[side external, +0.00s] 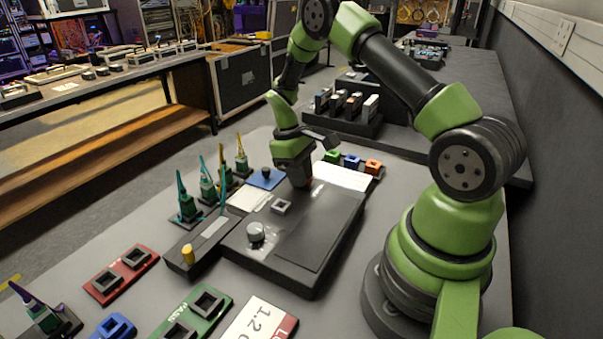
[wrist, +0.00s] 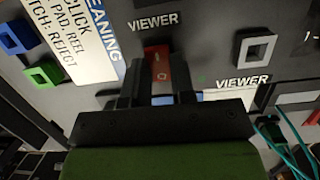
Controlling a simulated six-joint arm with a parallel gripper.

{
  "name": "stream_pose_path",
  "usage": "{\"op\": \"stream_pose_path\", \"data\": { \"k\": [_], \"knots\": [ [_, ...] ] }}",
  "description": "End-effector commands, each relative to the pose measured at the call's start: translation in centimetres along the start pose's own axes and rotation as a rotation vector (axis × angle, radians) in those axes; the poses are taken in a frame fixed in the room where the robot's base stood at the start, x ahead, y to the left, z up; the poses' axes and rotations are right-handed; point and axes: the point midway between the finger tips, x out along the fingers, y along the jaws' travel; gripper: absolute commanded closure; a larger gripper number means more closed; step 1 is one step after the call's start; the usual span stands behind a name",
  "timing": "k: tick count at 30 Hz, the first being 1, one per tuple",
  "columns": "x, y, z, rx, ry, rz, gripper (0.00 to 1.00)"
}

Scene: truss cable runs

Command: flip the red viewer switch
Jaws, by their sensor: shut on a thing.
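The red viewer switch (wrist: 157,65) sits under a "VIEWER" label in the wrist view, on the dark grey console (side external: 315,225). My gripper (wrist: 158,76) has one finger on each side of the switch and is shut on it. In the side external view my gripper (side external: 301,183) points down at the far end of the console, and only a small bit of red shows beside its tips. The fingers hide part of the switch, and I cannot tell which way it is set.
A grey square frame (side external: 282,206) and a round knob (side external: 256,232) stand on the console. Green (side external: 332,156), blue (side external: 350,161) and orange (side external: 373,167) blocks stand beyond it. Several thin upright cable ends stand to the left. A white lettered card (wrist: 85,40) lies close to the switch.

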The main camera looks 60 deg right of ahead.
Motion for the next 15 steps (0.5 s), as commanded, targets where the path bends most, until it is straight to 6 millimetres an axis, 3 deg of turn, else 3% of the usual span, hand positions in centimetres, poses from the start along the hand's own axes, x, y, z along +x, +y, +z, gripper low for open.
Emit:
{"op": "stream_pose_path", "data": {
  "k": [8, 9, 12, 15],
  "knots": [
    [-0.01, -0.01, -0.04, -0.001, -0.001, 0.000, 1.00],
    [-0.02, -0.01, -0.04, -0.001, -0.001, 0.001, 0.72],
    [-0.02, -0.01, -0.03, 0.000, -0.001, 0.000, 0.51],
    [-0.02, -0.01, -0.03, 0.000, -0.001, 0.000, 0.51]
  ]
}}
